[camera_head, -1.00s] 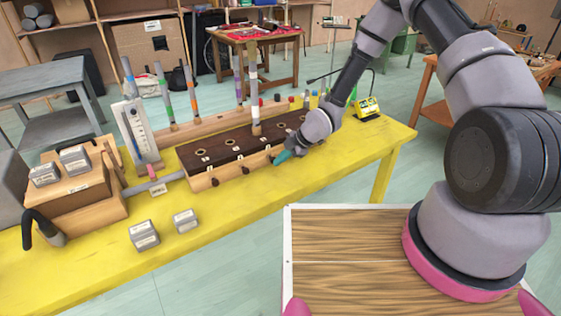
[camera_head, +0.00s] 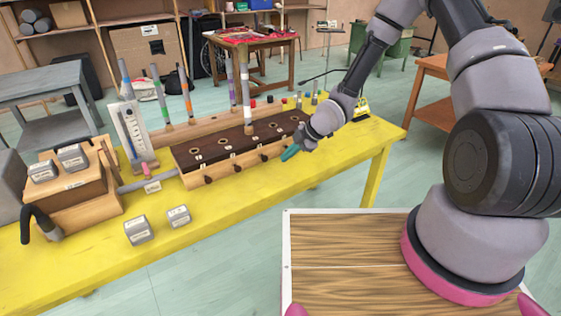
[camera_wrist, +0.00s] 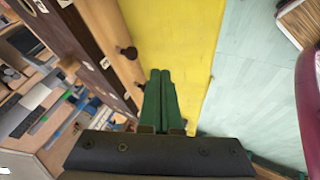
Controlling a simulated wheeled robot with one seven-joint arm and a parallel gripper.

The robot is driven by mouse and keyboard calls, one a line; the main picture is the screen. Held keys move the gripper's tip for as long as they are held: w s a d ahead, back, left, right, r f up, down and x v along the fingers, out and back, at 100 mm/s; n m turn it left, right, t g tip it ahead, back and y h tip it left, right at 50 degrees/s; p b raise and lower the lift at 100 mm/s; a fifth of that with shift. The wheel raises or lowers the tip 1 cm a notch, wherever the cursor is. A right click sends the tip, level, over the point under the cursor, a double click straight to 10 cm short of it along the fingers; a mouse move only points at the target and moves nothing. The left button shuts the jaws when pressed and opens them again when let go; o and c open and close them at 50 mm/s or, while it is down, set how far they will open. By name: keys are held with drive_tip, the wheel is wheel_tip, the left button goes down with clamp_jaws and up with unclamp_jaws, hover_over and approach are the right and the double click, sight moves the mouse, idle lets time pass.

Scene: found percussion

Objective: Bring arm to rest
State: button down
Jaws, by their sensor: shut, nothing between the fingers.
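My gripper (camera_head: 291,152) has green fingers and is at the right end of the dark-topped wooden block, above the yellow table (camera_head: 245,195). In the wrist view its two green fingers (camera_wrist: 160,85) lie side by side, shut with nothing between them. My arm reaches from the right side of the head view, bent at the elbow. The wooden block (camera_head: 225,165) has a row of dark knobs along its front face, and one knob (camera_wrist: 129,52) shows close to the fingertips in the wrist view.
Two grey labelled weights (camera_head: 138,230) sit on the table front, and more rest on the wooden box (camera_head: 68,188) at left. Coloured tubes (camera_head: 159,95) stand on a rail behind the block. A yellow device (camera_head: 361,108) is at the table's far right. The table's front right is clear.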

drive_tip(key=d+r+m+t+h, duration=0.1)
drive_tip(key=d+r+m+h, duration=0.2)
drive_tip(key=d+r+m, duration=0.6)
drive_tip(key=d+r+m+t+h, duration=0.2)
drive_tip(key=d+r+m+h, duration=0.15)
drive_tip(key=d+r, duration=1)
drive_tip(key=s+d+r+m, duration=0.1)
drive_tip(key=s+r+m, duration=0.25)
drive_tip(key=r, duration=0.45)
drive_tip(key=s+r+m, duration=0.3)
drive_tip(key=s+r, duration=0.2)
drive_tip(key=r, duration=0.2)
drive_tip(key=s+r+m+t+y, duration=0.1)
drive_tip(key=s+r+m, duration=0.7)
drive_tip(key=s, duration=0.5)
drive_tip(key=shift+s+a+r+t, duration=0.2)
drive_tip(key=shift+s+t, duration=0.1)
drive_tip(key=shift+s, duration=0.1)
